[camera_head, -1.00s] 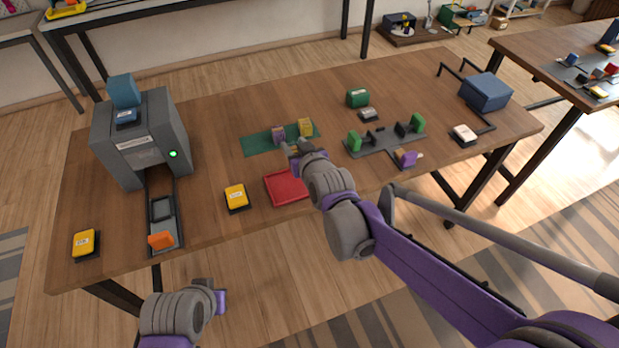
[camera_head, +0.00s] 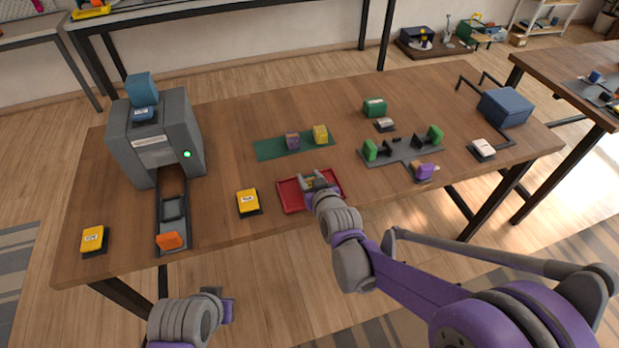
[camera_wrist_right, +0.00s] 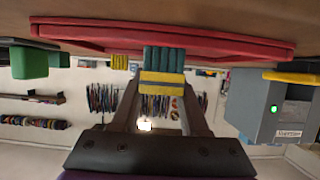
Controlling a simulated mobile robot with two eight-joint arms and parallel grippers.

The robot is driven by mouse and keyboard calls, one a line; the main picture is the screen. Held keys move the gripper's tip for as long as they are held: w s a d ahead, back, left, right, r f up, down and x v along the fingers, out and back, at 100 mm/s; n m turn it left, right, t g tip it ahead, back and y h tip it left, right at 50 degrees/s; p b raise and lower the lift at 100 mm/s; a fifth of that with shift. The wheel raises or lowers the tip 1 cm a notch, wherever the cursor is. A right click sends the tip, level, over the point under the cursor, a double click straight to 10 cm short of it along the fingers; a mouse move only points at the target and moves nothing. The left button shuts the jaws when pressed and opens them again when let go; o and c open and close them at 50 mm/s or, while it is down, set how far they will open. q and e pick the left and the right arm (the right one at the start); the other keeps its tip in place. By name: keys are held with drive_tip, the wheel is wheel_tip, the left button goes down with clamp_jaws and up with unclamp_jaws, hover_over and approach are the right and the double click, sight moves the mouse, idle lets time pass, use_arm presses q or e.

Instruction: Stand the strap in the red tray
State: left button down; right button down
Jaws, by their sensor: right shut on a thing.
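The red tray (camera_head: 290,197) lies near the front edge of the table; the wrist view, which is upside down, shows its rim (camera_wrist_right: 250,45). My right gripper (camera_head: 316,183) is over the tray, shut on the strap (camera_wrist_right: 163,62), a short teal piece with a yellow band. In the wrist view the strap stands between the fingers (camera_wrist_right: 162,90), its teal end overlapping the tray. I cannot tell whether it touches the tray floor. My left gripper (camera_head: 226,304) is low in front of the table, its jaws unclear.
A grey machine (camera_head: 155,135) with a green light stands at the left. A yellow box (camera_head: 248,202) sits left of the tray. Behind it, a green mat (camera_head: 270,148) holds a purple block (camera_head: 292,140) and a yellow block (camera_head: 320,134). A grey fixture (camera_head: 400,150) is at the right.

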drive_tip(key=shift+f, duration=0.15)
drive_tip(key=shift+c, duration=2.1)
unclamp_jaws()
drive_tip(key=shift+s+r, duration=0.1)
drive_tip(key=shift+r, duration=0.2)
drive_tip(key=p+v, duration=0.1)
drive_tip(key=v, duration=1.1)
drive_tip(key=s+d+f+m+g+h, duration=0.1)
drive_tip(key=s+d+f+g+h, duration=0.1)
drive_tip(key=s+d, duration=0.5)
drive_tip(key=s+d+f+m+g+h, duration=0.2)
drive_tip(key=s+d+f+g, duration=0.2)
drive_tip(key=s, duration=1)
drive_tip(key=d+g, duration=0.1)
drive_tip(key=d, duration=0.2)
drive_tip(key=shift+d+m+g, duration=0.2)
drive_tip(key=shift+m+g, duration=0.1)
drive_tip(key=shift+g, duration=0.1)
drive_tip(key=shift+r, duration=0.1)
